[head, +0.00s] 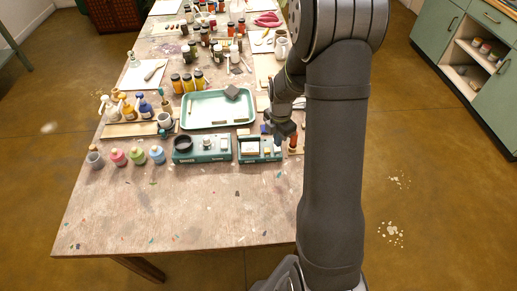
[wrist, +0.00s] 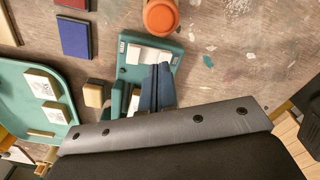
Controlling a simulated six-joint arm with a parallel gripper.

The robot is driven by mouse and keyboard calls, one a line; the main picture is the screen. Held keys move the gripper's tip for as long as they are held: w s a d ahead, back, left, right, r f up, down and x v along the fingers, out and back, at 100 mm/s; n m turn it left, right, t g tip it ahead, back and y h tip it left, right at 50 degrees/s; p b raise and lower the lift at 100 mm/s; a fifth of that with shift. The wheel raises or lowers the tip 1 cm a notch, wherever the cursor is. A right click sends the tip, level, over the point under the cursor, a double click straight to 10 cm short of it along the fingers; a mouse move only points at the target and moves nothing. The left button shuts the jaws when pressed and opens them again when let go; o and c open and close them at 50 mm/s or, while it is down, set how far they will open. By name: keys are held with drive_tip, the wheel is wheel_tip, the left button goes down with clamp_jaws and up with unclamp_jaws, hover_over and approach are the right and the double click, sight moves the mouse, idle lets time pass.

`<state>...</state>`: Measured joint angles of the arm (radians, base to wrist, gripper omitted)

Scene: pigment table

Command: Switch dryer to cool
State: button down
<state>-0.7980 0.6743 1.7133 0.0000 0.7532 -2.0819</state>
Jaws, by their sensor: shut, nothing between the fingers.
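A small teal box with pale blocks on its top (head: 250,158) stands near the front right of the table. It also shows in the wrist view (wrist: 132,73), with white pieces (wrist: 148,54) on its face. A second teal box (head: 200,156) with a black ring and a pale knob stands to its left. I cannot tell for sure which is the dryer, nor read any switch setting. My gripper (head: 278,141) is over the right side of the right-hand box. In the wrist view its fingers (wrist: 158,72) are together and empty, covering part of the box. Contact is unclear.
An orange-topped bottle (wrist: 160,15) stands close beside the box. A green tray (head: 217,122) lies behind both boxes. Blue (wrist: 75,37) and red (wrist: 73,5) pads lie nearby. Several paint jars (head: 138,155) stand at left. The table front (head: 180,215) is clear.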

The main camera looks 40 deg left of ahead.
drive_tip(key=shift+r, duration=2.7)
drive_tip(key=shift+f, duration=0.1)
wheel_tip(320, 180, down, 7)
drive_tip(key=shift+r, duration=0.1)
drive_tip(key=shift+r, duration=4.5)
drive_tip(key=w+a+r+m, duration=0.2)
drive_tip(key=a, duration=0.5)
drive_tip(key=w+a+r+m, duration=0.2)
drive_tip(key=a, duration=0.6)
drive_tip(key=shift+w, duration=0.2)
